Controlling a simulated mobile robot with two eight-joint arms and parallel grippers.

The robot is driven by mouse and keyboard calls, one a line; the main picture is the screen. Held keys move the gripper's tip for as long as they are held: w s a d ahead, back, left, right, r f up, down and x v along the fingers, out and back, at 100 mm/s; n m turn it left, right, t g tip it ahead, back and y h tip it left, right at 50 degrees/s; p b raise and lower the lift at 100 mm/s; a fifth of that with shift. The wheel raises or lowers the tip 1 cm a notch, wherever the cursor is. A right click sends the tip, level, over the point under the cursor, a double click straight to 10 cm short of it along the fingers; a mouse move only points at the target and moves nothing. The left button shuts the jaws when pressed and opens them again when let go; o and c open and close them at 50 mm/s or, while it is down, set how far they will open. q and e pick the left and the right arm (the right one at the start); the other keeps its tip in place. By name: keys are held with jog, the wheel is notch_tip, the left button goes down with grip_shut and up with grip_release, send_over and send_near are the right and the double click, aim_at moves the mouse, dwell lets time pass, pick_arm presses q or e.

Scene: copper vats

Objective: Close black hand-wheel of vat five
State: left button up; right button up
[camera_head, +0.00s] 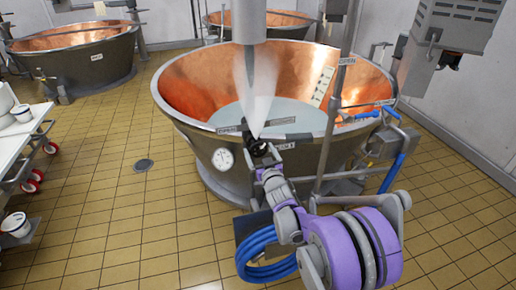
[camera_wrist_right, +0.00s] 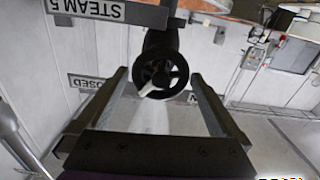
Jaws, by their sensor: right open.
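The black hand-wheel (camera_head: 258,147) sits at the front rim of the large copper-lined vat (camera_head: 190,125). It also shows in the right wrist view (camera_wrist_right: 161,72), facing the camera, with an upside-down "STEAM 5" label (camera_wrist_right: 87,10) near it. My right gripper (camera_head: 264,163) is open, just in front of the wheel. In the right wrist view the fingers of the gripper (camera_wrist_right: 158,80) stand on either side of the wheel, with gaps showing. Whether they touch it cannot be told. My left gripper is not in view.
A pale plume (camera_head: 257,90) rises above the wheel, below a grey vertical pipe (camera_head: 248,20). A dial gauge (camera_head: 223,159) is on the vat's front. Pipes and blue hose (camera_head: 393,172) stand at the right. A white cart (camera_head: 28,140) stands left.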

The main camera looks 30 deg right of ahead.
jog(key=shift+x, duration=0.85)
jog(key=c, duration=1.2)
jog(key=shift+o, duration=0.2)
jog(key=shift+f+m+b, duration=0.2)
jog(key=shift+m+b, duration=0.65)
jog(key=shift+m, duration=0.05)
jog(key=m+b, duration=0.1)
jog(key=m, duration=0.1)
jog(key=shift+r+m, duration=0.15)
jog(key=shift+m, duration=0.25)
jog(key=o, duration=1.2)
jog(key=shift+c, duration=0.2)
